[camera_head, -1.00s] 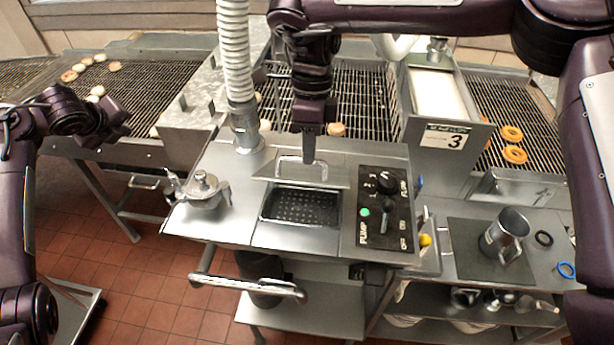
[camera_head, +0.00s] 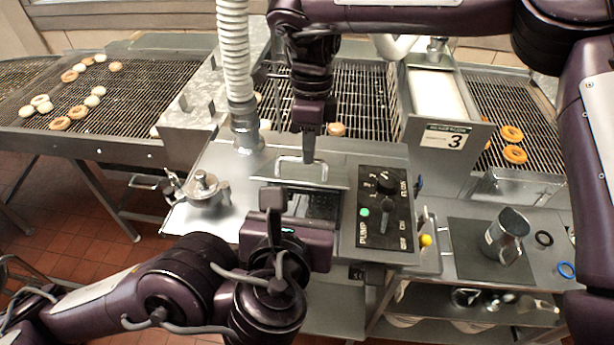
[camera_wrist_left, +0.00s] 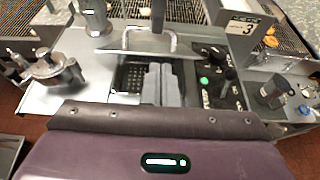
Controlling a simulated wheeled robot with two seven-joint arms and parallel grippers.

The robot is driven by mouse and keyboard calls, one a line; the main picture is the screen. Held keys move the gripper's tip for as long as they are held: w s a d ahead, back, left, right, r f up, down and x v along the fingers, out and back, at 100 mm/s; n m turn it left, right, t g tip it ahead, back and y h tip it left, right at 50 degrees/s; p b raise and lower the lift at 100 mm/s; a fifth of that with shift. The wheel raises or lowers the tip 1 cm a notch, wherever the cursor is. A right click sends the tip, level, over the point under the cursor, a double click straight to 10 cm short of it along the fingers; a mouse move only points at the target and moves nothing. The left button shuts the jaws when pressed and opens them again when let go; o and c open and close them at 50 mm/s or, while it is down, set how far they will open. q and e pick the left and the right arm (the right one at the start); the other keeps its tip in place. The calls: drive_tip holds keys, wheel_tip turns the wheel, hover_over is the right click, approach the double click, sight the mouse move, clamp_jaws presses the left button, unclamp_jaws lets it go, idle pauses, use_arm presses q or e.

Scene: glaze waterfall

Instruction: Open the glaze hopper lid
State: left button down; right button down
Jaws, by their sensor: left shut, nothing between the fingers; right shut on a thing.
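The glaze hopper lid (camera_head: 333,181) is a flat steel plate with a raised loop handle (camera_head: 283,159); it also shows in the left wrist view (camera_wrist_left: 124,46). It sits behind the hopper opening, leaving the perforated dark screen (camera_head: 322,206) uncovered in front. My right gripper (camera_head: 308,158) comes down from above and is shut on the handle. My left gripper (camera_head: 272,197) is shut and empty, over the front of the opening; it hides much of the screen in the head view. In the left wrist view its fingers (camera_wrist_left: 165,80) reach toward the lid's front edge; contact cannot be told.
A control panel (camera_head: 384,210) with knobs is right of the opening. A lidded metal fitting (camera_head: 203,188) and a ribbed hose (camera_head: 235,60) stand left and behind. A steel pitcher (camera_head: 505,234) stands on a dark mat at right. Conveyors with doughnuts run behind.

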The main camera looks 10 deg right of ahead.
sight(308, 183)
use_arm(q)
drive_tip(key=x, duration=0.9)
drive_tip(key=shift+w+d+f, duration=0.1)
drive_tip(key=shift+w+f, duration=0.1)
drive_tip(key=shift+w, duration=0.1)
use_arm(e)
drive_tip(key=shift+w+d+f, duration=0.25)
drive_tip(key=shift+f, duration=0.05)
use_arm(q)
drive_tip(key=shift+w+d+r, duration=0.15)
drive_tip(key=shift+w+r, duration=0.5)
drive_tip(key=shift+w, duration=0.05)
use_arm(e)
drive_tip(key=shift+s+a, duration=0.1)
